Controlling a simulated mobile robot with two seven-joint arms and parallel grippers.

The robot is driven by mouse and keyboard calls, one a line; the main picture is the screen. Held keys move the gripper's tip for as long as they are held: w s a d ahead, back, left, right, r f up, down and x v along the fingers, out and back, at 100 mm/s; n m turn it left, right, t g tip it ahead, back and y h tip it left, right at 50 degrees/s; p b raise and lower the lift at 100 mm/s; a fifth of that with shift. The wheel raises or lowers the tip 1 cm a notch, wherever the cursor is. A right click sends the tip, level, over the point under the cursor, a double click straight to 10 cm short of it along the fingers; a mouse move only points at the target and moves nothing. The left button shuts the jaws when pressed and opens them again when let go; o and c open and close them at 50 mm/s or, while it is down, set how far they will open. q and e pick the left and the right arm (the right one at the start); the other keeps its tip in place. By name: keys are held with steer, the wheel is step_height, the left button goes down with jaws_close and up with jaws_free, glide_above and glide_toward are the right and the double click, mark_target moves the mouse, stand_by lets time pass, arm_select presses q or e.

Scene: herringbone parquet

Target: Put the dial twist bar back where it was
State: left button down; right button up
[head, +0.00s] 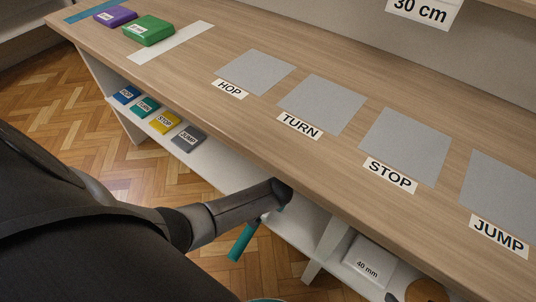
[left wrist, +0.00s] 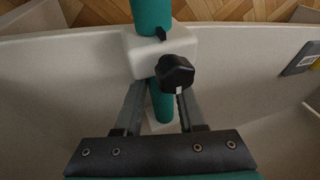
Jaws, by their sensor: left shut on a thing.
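A teal bar runs through a white block (left wrist: 140,56) that carries a black dial knob (left wrist: 175,74). The teal bar (left wrist: 151,14) shows above and below that block in the left wrist view, and part of the teal bar (head: 243,241) shows below the tabletop in the head view. My left gripper (left wrist: 159,88) is shut on the bar just below the block, a finger on each side. The knob partly covers the right finger and the bar. In the head view my left arm reaches under the table edge, and its gripper is hidden there. My right gripper is not seen.
The wooden tabletop (head: 215,120) overhangs a white lower shelf (head: 212,160) with small HOP, TURN, STOP and JUMP blocks. Grey squares (head: 321,103) with matching labels lie on top. A "40 mm" white box (head: 368,260) stands below. Parquet floor (head: 70,85) is open at left.

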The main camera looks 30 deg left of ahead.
arm_select(q)
steer(key=shift+f, duration=0.1)
steer(key=shift+c, duration=0.5)
jaws_free()
